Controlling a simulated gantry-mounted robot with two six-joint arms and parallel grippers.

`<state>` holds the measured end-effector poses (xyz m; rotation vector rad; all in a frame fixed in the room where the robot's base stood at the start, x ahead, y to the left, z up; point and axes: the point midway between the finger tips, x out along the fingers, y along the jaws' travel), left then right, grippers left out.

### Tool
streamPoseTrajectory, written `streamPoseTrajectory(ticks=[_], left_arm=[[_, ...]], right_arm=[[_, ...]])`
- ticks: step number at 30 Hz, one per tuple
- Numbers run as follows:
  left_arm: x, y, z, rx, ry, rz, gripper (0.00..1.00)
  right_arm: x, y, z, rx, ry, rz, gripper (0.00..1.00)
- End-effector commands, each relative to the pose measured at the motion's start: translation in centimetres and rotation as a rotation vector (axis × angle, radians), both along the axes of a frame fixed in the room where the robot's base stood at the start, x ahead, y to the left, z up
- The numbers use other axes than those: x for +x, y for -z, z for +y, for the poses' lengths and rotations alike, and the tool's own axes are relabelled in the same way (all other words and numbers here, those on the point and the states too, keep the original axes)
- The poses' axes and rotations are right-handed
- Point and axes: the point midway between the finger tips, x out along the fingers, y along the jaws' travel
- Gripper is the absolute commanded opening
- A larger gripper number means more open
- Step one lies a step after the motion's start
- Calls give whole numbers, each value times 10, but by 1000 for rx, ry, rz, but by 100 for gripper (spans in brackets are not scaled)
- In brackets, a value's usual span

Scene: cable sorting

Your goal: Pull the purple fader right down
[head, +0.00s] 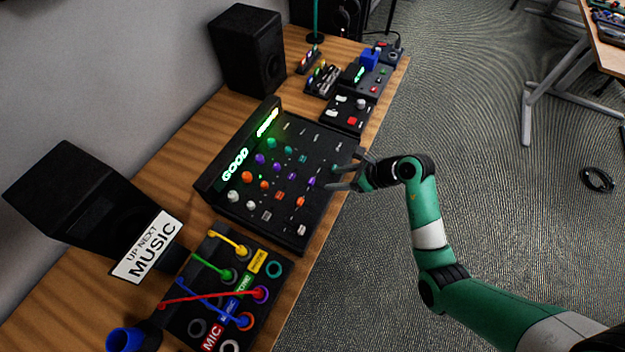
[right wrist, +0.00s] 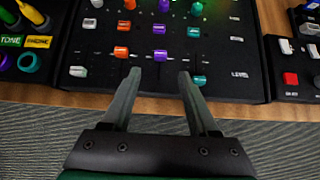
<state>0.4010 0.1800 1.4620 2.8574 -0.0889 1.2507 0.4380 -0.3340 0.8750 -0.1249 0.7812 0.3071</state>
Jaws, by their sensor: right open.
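The purple fader (head: 311,182) is a small cap on the front part of the black mixing console (head: 322,138). In the right wrist view the purple fader (right wrist: 160,55) sits between an orange fader (right wrist: 121,52) and a lower teal fader (right wrist: 198,80), at the upper part of its slot. My right gripper (head: 345,170) is at the console's front edge. In the wrist view its open fingers (right wrist: 160,73) point at the purple fader, one to each side, with nothing between them. I cannot tell whether they touch the panel. My left gripper is not in view.
A white fader (right wrist: 78,71) sits further left. A patch box with coloured cables (head: 215,300) stands beside the console, near a speaker with a music sign (head: 147,247). A small button box (head: 348,114) stands beyond. The floor in front is clear.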

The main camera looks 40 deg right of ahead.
Motion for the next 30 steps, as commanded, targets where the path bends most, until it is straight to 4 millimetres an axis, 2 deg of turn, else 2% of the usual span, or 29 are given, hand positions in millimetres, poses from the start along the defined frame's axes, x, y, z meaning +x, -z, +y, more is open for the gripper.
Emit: streamPoseTrajectory(ticks=[1, 3, 10, 15, 23, 25, 30], left_arm=[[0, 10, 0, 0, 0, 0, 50], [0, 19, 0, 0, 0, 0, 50], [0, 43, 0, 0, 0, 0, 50], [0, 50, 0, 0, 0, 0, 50], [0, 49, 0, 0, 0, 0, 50], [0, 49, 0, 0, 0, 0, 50], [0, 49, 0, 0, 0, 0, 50]], right_arm=[[7, 12, 3, 0, -3, 0, 60], [18, 25, 6, 0, -3, 0, 60], [51, 59, 18, -1, -2, 0, 60], [64, 69, 22, -1, 0, -1, 60], [66, 68, 22, -1, 0, -2, 60], [66, 68, 22, -1, 1, -3, 53], [65, 68, 22, -1, 0, -2, 22]])
